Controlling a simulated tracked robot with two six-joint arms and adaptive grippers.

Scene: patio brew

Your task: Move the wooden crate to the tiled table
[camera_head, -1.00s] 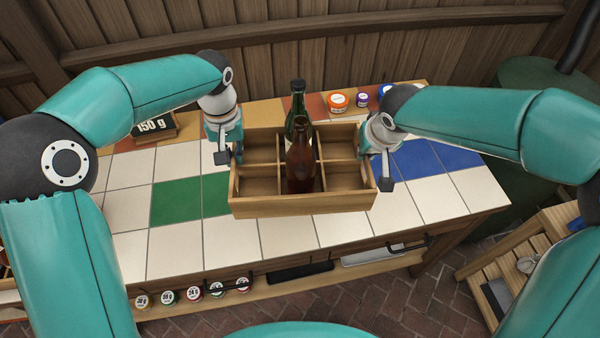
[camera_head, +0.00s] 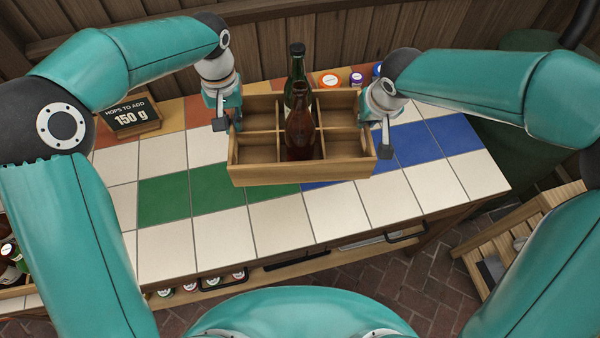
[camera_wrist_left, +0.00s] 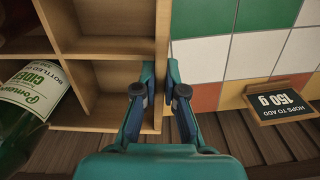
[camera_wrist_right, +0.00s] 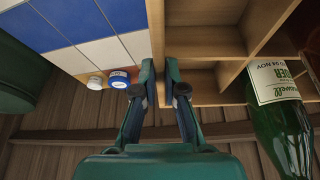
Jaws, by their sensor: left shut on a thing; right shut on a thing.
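The wooden crate (camera_head: 302,172) is held between my two grippers over the tiled table (camera_head: 280,228), and I cannot tell whether its base touches the tiles. A green bottle (camera_head: 297,75) and a brown bottle (camera_head: 300,130) stand in its compartments; the other compartments that show look empty. My left gripper (camera_head: 228,122) is shut on the crate's left end wall, which also shows in the left wrist view (camera_wrist_left: 162,60). My right gripper (camera_head: 378,120) is shut on the right end wall, seen in the right wrist view (camera_wrist_right: 158,40).
A sign reading 150 g (camera_head: 130,117) stands at the table's back left. Small lidded jars (camera_head: 330,80) stand behind the crate at the back. A slatted wooden stand (camera_head: 515,235) is at the right. White, green and blue tiles in front of the crate are clear.

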